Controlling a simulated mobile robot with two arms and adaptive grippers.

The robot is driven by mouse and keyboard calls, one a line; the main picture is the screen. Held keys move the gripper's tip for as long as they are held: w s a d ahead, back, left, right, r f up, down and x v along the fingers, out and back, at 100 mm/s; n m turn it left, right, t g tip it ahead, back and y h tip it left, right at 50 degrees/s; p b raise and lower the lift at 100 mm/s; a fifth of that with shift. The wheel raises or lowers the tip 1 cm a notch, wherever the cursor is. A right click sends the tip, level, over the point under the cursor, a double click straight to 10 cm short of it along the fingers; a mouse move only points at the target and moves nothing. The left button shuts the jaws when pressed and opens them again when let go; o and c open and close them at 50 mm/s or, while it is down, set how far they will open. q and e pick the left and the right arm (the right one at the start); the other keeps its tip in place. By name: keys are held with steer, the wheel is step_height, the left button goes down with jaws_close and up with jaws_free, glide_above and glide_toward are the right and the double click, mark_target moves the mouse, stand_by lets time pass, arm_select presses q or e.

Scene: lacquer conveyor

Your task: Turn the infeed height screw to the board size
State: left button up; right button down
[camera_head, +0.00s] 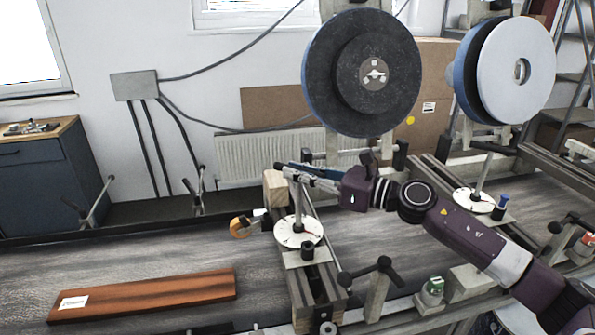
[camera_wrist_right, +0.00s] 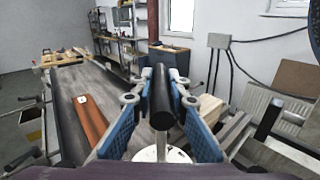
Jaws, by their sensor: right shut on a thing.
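The infeed height screw (camera_head: 297,205) is an upright metal shaft rising from a round white dial (camera_head: 284,232). My right gripper (camera_head: 297,174) is at the top of this shaft. In the right wrist view my right gripper (camera_wrist_right: 158,88) has its blue-sided fingers on both sides of a black cylindrical handle (camera_wrist_right: 161,104), shut on it. The metal shaft and part of the white dial (camera_wrist_right: 146,154) show below. The dial marks are too small to read. A brown board (camera_head: 160,296) with a white label lies on the conveyor at the left; the label is unreadable. My left gripper is not in view.
A second dial (camera_head: 467,201) sits on the right frame. A wooden block (camera_head: 275,189) and an orange roll (camera_head: 239,229) are close by the gripper.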

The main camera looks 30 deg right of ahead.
steer(key=c, duration=1.9)
jaws_free()
steer(key=shift+d, duration=0.1)
steer(key=shift+v, duration=6)
